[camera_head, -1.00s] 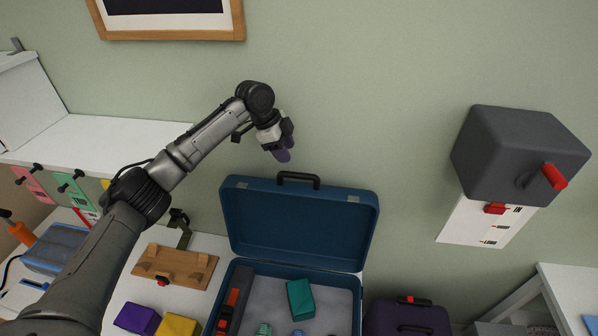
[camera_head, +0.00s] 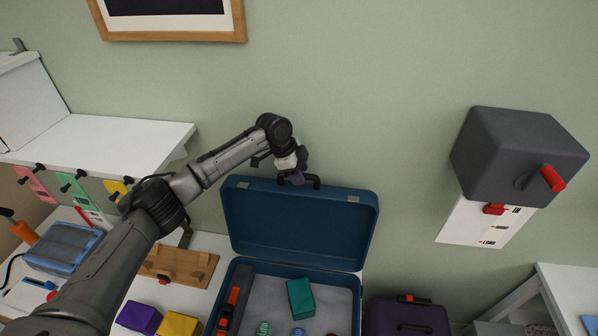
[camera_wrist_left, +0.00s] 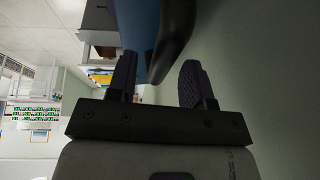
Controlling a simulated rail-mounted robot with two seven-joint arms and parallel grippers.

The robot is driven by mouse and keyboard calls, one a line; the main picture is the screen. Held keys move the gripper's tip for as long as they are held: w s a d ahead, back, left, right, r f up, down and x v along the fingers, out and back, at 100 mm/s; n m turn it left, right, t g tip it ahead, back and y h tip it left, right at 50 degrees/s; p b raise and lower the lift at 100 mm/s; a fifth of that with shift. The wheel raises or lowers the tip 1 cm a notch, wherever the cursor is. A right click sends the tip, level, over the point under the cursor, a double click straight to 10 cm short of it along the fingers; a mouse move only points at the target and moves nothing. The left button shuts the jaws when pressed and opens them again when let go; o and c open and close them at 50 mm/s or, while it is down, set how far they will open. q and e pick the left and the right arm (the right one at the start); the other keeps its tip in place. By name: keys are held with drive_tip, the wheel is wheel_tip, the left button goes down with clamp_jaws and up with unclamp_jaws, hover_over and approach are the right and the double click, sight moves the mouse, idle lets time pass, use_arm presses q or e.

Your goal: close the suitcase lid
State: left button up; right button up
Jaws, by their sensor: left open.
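The blue suitcase stands open, its lid (camera_head: 295,228) raised upright behind the base (camera_head: 357,300). My left gripper (camera_head: 294,178) is at the top edge of the lid, by the black handle (camera_head: 316,184). In the left wrist view, the gripper (camera_wrist_left: 158,82) is open, with its purple fingers apart. The blue lid (camera_wrist_left: 138,30) and the dark handle (camera_wrist_left: 177,30) reach in between the fingers there. I cannot tell whether a finger touches them. My right gripper is not in view.
The base holds a teal box (camera_head: 301,298), a long black-and-orange item (camera_head: 235,300) and small things. A dark case (camera_head: 405,318) stands to the right. A wooden board (camera_head: 180,267), purple box (camera_head: 139,317) and yellow box (camera_head: 180,326) lie left. A grey box (camera_head: 515,155) hangs right.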

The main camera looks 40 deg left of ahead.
use_arm(q)
drive_tip(key=shift+c, duration=0.3)
clamp_jaws()
drive_tip(key=shift+d+r, duration=0.1)
